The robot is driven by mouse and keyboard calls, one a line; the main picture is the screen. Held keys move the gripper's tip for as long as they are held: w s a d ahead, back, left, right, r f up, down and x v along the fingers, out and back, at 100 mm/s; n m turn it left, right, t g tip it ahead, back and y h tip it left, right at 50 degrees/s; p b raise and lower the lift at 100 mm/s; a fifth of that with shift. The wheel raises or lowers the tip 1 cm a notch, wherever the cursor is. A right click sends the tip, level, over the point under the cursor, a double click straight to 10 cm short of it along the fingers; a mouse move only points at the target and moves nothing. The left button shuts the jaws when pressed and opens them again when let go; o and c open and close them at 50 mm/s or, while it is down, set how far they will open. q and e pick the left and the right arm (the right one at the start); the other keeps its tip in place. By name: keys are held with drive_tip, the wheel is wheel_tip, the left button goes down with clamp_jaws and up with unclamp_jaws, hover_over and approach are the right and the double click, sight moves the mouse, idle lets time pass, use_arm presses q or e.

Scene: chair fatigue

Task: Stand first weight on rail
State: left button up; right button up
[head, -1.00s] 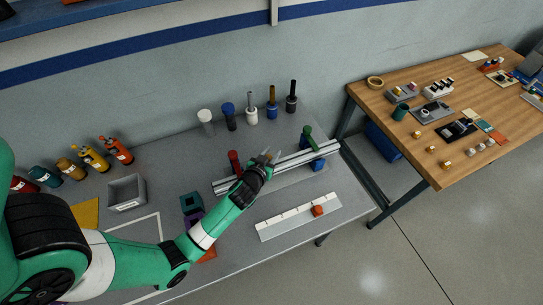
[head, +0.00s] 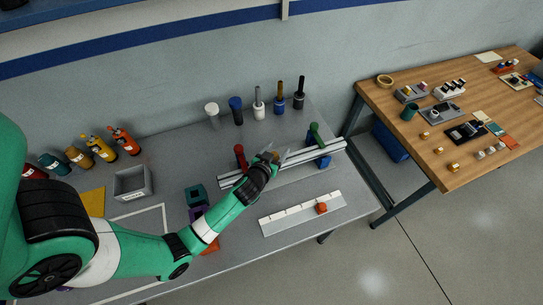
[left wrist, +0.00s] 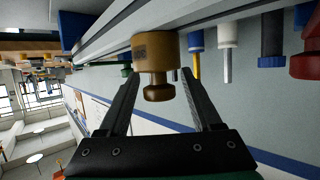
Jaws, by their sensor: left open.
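The silver rail (head: 325,151) lies lengthwise on the grey bench. My left gripper (head: 277,153) is over the rail, between a red-topped part (head: 239,153) and a green-topped part (head: 315,132). In the left wrist view, a brass weight (left wrist: 154,50) with a knob stands against the rail (left wrist: 120,27), in an inverted-looking picture. The fingers are open, one on each side of the knob (left wrist: 158,92), with gaps visible. In the head view the gripper mostly hides the weight. My right gripper is in neither view.
Several upright tools, one blue-topped (head: 235,104), stand behind the rail. A white ruled strip (head: 290,217) with an orange-red block (head: 321,208) lies in front. A grey bin (head: 132,183) and bottles (head: 124,140) stand left. A wooden table (head: 440,110) is at right.

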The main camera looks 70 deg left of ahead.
use_arm(q)
drive_tip(key=p+v, duration=0.1)
drive_tip(key=v, duration=1)
drive_tip(key=shift+s+d, duration=0.15)
drive_tip(key=shift+s, duration=0.1)
drive_tip(key=shift+r, duration=0.1)
drive_tip(key=w+d+r+m+t+h, duration=0.1)
drive_tip(key=w+d+r+t, duration=0.3)
drive_tip(key=r, duration=0.6)
drive_tip(key=w+d+r+m+t+h, duration=0.1)
drive_tip(key=w+r+t, duration=0.1)
drive_tip(key=w+r, duration=0.65)
drive_tip(key=w+d+r+t+h, duration=0.1)
drive_tip(key=w+d+r+t, duration=0.25)
drive_tip(key=r, duration=0.75)
drive_tip(key=s+d+r+m+t+h, duration=0.2)
drive_tip(key=d+r, duration=0.1)
drive_tip(key=r, duration=0.7)
drive_tip(key=s+d+r+m+t+h, duration=0.3)
drive_tip(key=d+r, duration=0.1)
drive_tip(key=r, duration=0.5)
drive_tip(key=s+d+r+m+t+h, duration=0.2)
drive_tip(key=s+d+r+t+h, duration=0.1)
drive_tip(key=r, duration=0.7)
drive_tip(key=shift+d+r+m, duration=0.3)
drive_tip(key=shift+d+r, duration=0.1)
drive_tip(key=shift+d, duration=0.1)
